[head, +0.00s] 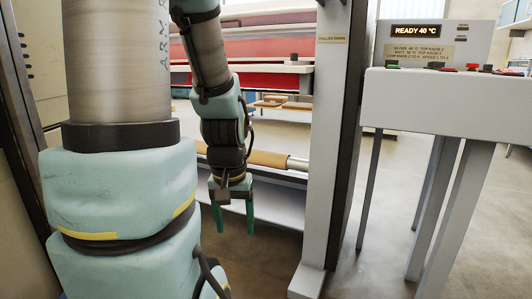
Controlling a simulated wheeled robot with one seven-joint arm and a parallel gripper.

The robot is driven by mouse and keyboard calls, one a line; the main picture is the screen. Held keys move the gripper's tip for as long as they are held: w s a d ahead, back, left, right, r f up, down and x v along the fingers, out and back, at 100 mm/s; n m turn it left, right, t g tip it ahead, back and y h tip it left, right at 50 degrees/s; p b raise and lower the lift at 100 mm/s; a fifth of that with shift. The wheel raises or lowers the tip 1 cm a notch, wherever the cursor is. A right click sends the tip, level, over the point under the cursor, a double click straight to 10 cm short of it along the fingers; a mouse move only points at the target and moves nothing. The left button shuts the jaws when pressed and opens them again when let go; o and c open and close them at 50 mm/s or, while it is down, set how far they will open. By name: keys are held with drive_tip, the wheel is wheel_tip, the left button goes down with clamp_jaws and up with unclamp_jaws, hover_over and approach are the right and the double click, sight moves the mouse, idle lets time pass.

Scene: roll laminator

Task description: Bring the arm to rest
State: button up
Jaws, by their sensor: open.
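My gripper (234,218) hangs at the end of my arm, left of the picture's middle, with its two teal fingers pointing down. The fingers are apart and nothing is between them. In the picture it overlaps the pale lower panel of the laminator, left of the grey upright post (327,130). A roller wrapped in brown material (268,159) shows just behind and above the fingers, with a bare metal end at its right. I cannot tell whether the gripper touches the machine; it looks clear of it. My arm hides the left part of the laminator.
A control console (447,97) on grey legs stands at the right, its display (416,31) reading "READY 40 °C", with several knobs and buttons. Red rollers (280,50) and a few brown pieces (285,103) lie behind. Open floor (390,270) shows at the lower right.

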wheel_tip(320, 180, up, 26)
drive_tip(key=p, duration=2.3)
drive_tip(key=shift+w+f+p, duration=0.25)
drive_tip(key=shift+w+p, duration=0.1)
drive_tip(key=shift+d, duration=0.1)
drive_tip(key=shift+c, duration=0.4)
